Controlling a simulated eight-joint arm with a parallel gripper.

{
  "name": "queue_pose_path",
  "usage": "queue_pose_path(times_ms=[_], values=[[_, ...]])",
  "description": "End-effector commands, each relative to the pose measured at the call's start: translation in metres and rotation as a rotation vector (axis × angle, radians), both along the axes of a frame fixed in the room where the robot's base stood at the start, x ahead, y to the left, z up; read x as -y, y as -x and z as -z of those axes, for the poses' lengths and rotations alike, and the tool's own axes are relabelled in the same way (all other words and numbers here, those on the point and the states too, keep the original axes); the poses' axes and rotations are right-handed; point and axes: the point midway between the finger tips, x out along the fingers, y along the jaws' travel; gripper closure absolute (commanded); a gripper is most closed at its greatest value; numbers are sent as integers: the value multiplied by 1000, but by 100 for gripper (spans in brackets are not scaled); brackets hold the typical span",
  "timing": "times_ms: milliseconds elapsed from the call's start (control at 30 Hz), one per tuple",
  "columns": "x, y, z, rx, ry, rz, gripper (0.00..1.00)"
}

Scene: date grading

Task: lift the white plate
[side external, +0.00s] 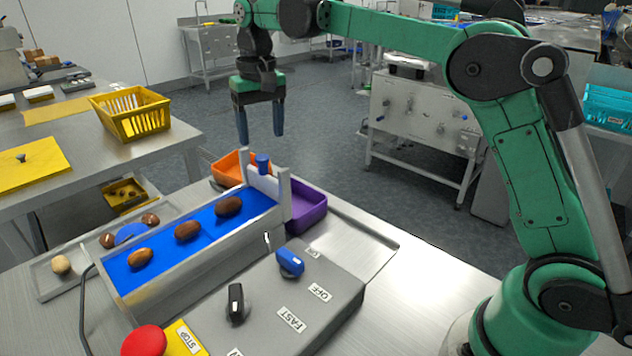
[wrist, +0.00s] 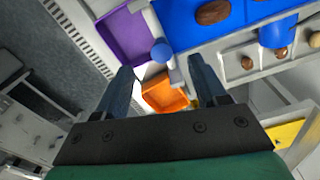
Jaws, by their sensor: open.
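The white plate (side external: 265,184) stands upright between two pale posts at the far end of a blue conveyor belt (side external: 160,258). A blue knob (side external: 262,162) sits on its top edge; the knob also shows in the wrist view (wrist: 161,52), between and slightly beyond my fingertips. My gripper (side external: 261,136) is open and empty, pointing down above the knob and apart from it. In the wrist view my two fingers (wrist: 161,68) are spread wide. Several brown dates lie on the belt, one (side external: 229,207) nearest the plate.
An orange bin (side external: 229,165) and a purple bin (side external: 308,208) flank the belt's end. A control box (side external: 330,300) with knobs and a red button (side external: 144,341) stands in front. A side tray (side external: 45,275) holds more dates. A yellow basket (side external: 130,115) is on the left table.

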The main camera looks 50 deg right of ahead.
Motion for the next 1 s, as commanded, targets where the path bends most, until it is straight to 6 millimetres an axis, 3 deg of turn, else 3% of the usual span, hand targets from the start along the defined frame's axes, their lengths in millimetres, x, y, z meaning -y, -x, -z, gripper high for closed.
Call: queue_pose_path(times_ms=[267, 633, 967, 1000], values=[[0, -6, 15, -31, 0, 12, 35], [0, -6, 57, -29, 0, 12, 35], [0, -5, 61, -29, 0, 12, 35], [0, -5, 61, -29, 0, 12, 41]])
